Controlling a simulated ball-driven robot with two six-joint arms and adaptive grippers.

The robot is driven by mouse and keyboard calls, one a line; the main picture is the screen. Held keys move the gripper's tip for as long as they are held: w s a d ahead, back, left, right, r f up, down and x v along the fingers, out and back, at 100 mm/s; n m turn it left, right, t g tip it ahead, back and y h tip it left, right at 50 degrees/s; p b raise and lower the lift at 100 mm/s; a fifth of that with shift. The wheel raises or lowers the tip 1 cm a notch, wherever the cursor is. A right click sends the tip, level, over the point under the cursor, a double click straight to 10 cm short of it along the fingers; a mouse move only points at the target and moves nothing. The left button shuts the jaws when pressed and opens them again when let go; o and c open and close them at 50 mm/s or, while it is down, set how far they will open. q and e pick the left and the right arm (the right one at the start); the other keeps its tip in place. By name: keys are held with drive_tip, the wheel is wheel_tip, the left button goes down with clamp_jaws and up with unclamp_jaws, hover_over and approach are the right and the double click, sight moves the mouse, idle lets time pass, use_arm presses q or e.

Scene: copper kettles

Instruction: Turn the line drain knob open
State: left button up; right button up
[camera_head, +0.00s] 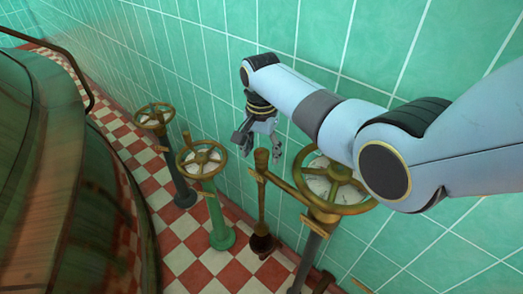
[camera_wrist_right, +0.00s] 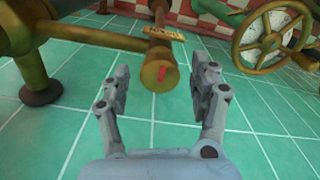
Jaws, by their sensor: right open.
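A brass knob with a rounded top (camera_head: 261,158) stands on a slim brass post against the tiled wall. I take it for the line drain knob, but I cannot read its label. In the right wrist view the knob (camera_wrist_right: 160,72) shows its round end with a red mark, with a small tag behind it. My right gripper (camera_head: 259,145) is open just above the knob. In the wrist view its fingers (camera_wrist_right: 162,85) stand on either side of the knob, with visible gaps. My left gripper is not in view.
A brass handwheel valve (camera_head: 335,205) stands close on the right, partly behind my right arm. Green (camera_head: 213,200) and dark (camera_head: 176,165) posts with handwheels stand left. A large copper kettle (camera_head: 75,180) fills the left side. Checkered floor (camera_head: 180,258) lies between.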

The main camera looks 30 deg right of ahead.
drive_tip(key=shift+c, duration=0.3)
drive_tip(key=c, duration=1.1)
drive_tip(key=n+p, duration=0.2)
drive_tip(key=n, duration=0.1)
drive_tip(key=shift+r, duration=0.2)
drive_tip(key=n+p, duration=0.2)
drive_tip(key=n, duration=0.3)
drive_tip(key=n+p, duration=0.1)
drive_tip(key=n, duration=0.4)
drive_tip(key=shift+f, duration=0.1)
drive_tip(key=shift+n+p, duration=0.55)
drive_tip(key=shift+n, duration=1.95)
